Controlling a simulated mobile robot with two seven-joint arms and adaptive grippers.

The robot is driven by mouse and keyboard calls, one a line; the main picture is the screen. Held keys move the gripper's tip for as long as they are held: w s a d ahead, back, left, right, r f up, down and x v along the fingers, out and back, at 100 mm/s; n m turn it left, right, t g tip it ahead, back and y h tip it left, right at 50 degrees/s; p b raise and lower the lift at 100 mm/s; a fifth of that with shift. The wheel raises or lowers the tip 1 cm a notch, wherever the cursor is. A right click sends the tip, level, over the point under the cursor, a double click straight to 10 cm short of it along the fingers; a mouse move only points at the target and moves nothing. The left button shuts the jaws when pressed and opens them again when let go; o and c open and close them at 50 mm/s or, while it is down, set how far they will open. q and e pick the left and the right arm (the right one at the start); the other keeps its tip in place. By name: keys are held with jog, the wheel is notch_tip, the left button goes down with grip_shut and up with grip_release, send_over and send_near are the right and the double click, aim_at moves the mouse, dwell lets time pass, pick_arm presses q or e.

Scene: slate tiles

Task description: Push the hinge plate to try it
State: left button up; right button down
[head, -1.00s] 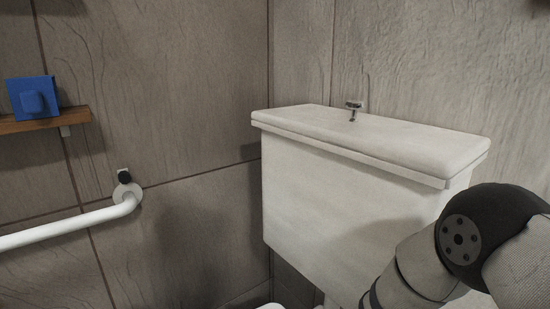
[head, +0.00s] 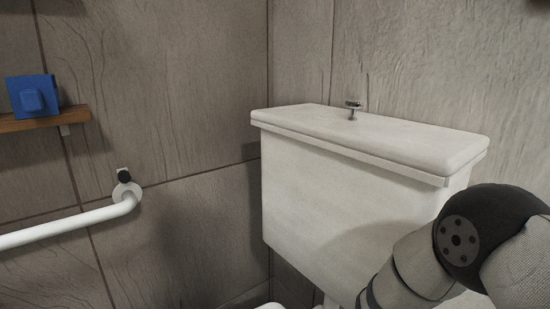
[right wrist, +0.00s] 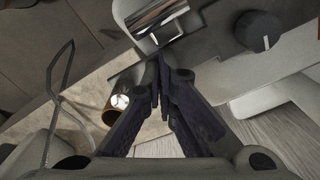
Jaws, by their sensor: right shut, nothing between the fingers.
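In the right wrist view my right gripper (right wrist: 161,78) is shut and empty, its dark fingers together. A shiny metal piece (right wrist: 158,16) lies just beyond the fingertips on a pale fixture. I cannot tell for sure whether it is the hinge plate, nor whether the fingertips touch it. A black round knob (right wrist: 257,31) sits on the pale fixture to its right. In the head view my right arm comes in at the lower right, in front of the white cistern (head: 345,190); its gripper is hidden there. My left gripper is in neither view.
A chrome button (head: 352,108) stands on the cistern lid. A white grab rail (head: 70,225) runs along the left wall, under a wooden shelf (head: 50,121) with a blue block (head: 33,97). In the right wrist view a brown cylinder (right wrist: 116,108) shows beside the fingers.

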jog(key=shift+w+a+f, duration=0.35)
jog(key=shift+a, duration=0.1)
jog(key=shift+r, duration=0.3)
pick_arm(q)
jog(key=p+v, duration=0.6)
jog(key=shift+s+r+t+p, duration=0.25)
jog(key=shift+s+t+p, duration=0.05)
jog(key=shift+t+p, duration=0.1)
pick_arm(e)
notch_tip(320, 180, up, 8)
jog(key=shift+w+r, duration=0.25)
jog(key=shift+s, duration=0.1)
